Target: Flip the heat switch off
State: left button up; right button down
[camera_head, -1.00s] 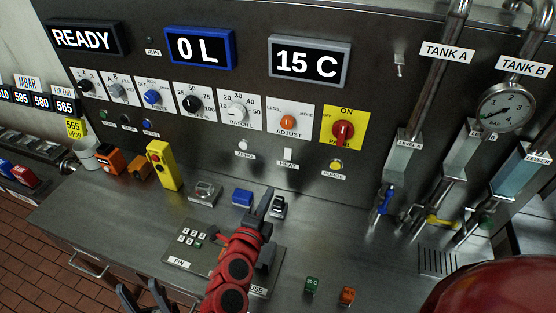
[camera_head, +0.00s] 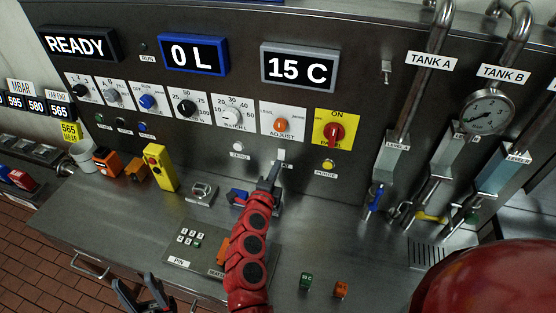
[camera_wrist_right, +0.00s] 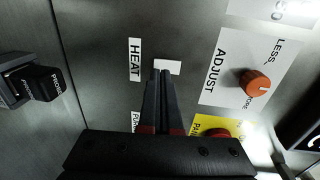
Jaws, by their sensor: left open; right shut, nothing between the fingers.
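The heat switch (camera_head: 281,155) is a small white rocker on the upright steel panel, below the orange ADJUST knob. In the right wrist view the white switch (camera_wrist_right: 172,66) shows beside the HEAT label (camera_wrist_right: 135,59). My right gripper (camera_head: 273,168) is shut and empty, its tips just in front of the switch and overlapping its lower part in the head view. In the right wrist view the closed fingertips (camera_wrist_right: 160,74) lie at the switch's edge; I cannot tell whether they touch it. My left gripper (camera_head: 138,287) is open and empty at the bottom left, low in front of the counter.
The orange ADJUST knob (camera_head: 281,125), red power knob (camera_head: 333,132) and yellow PURGE button (camera_head: 328,164) are close by. A blue block (camera_head: 238,196) and keypad (camera_head: 190,238) sit on the counter below. A yellow box (camera_head: 160,167) stands further left.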

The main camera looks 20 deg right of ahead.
aim_at(281, 155)
jog(key=shift+x, duration=1.1)
